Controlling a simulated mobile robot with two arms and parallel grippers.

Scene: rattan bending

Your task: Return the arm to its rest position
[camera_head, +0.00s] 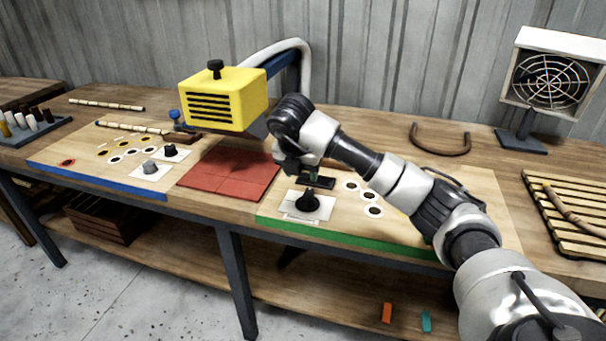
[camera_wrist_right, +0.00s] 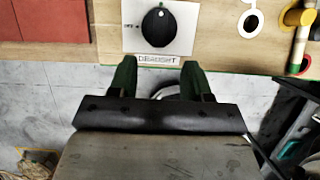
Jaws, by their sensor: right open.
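My right arm reaches in from the right in the head view. Its gripper (camera_head: 314,180) hangs just above the green-edged board (camera_head: 350,240), over a black knob (camera_head: 307,200) on a white plate. In the right wrist view the two dark green fingers (camera_wrist_right: 158,75) are apart with nothing between them. The knob (camera_wrist_right: 158,27) lies beyond the fingertips on its plate, labelled "DRAUGHT", and is apart from them. My left gripper is in neither view.
A yellow slotted box (camera_head: 222,98) stands behind a red tiled pad (camera_head: 230,172), left of my arm. A bent rattan piece (camera_head: 440,150) lies behind the arm. A fan heater (camera_head: 552,80) and a slatted rack (camera_head: 570,215) are at the right.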

